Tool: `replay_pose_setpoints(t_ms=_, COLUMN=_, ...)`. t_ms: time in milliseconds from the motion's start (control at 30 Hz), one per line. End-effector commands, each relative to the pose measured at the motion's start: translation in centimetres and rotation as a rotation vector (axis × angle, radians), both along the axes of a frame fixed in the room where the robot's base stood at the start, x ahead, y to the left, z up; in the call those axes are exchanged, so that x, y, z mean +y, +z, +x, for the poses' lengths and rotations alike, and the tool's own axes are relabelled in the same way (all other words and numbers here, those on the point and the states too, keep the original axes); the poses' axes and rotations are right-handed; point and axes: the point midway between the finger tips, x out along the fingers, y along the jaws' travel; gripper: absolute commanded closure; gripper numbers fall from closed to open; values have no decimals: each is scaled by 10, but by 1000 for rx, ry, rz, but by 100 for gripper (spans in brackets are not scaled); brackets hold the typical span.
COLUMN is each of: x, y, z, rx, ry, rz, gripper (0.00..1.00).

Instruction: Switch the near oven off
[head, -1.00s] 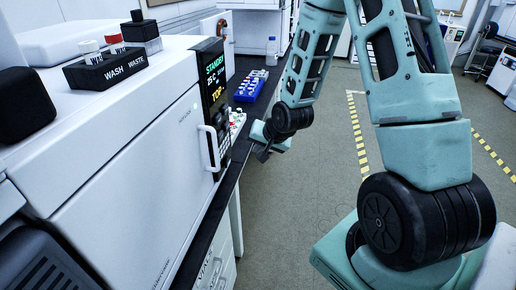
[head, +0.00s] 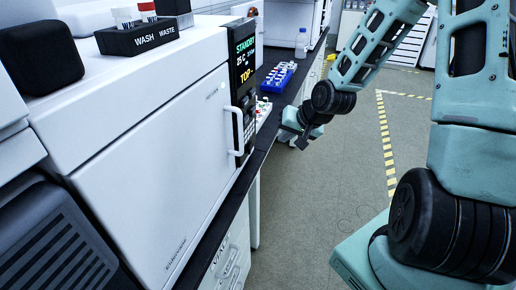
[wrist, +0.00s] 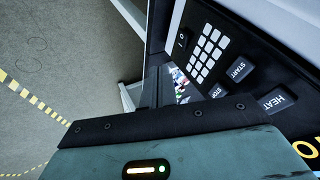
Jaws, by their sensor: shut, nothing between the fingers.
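The near oven (head: 150,165) is a white box with a closed door and a white handle (head: 235,130). Its black control panel (head: 243,75) carries a lit display that reads STANDBY, about 25 C and TOP. The wrist view shows the panel's white keypad (wrist: 207,50), START button (wrist: 239,69), HEAT button (wrist: 279,101), a partly hidden STOP button (wrist: 216,92) and a small black switch (wrist: 182,40) above the keypad. My gripper (head: 304,141) is shut and empty, right of the panel and apart from it.
A blue vial rack (head: 279,77) and small vials (head: 263,108) stand on the black bench beyond the panel. A WASH/WASTE bottle holder (head: 138,36) sits on the oven. The floor (head: 330,210) right of the bench is open.

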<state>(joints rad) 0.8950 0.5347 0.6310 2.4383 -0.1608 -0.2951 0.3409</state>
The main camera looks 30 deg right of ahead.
Motion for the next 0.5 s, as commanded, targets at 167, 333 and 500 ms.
replay_pose_setpoints(t_ms=167, x=0, y=-2, z=1, rx=0, ry=-1, rz=1, gripper=100)
replay_pose_setpoints(t_ms=333, x=3, y=-17, z=12, rx=1, ry=0, rz=3, gripper=100)
replay_pose_setpoints(t_ms=500, x=8, y=-44, z=31, rx=2, ry=1, rz=3, gripper=100)
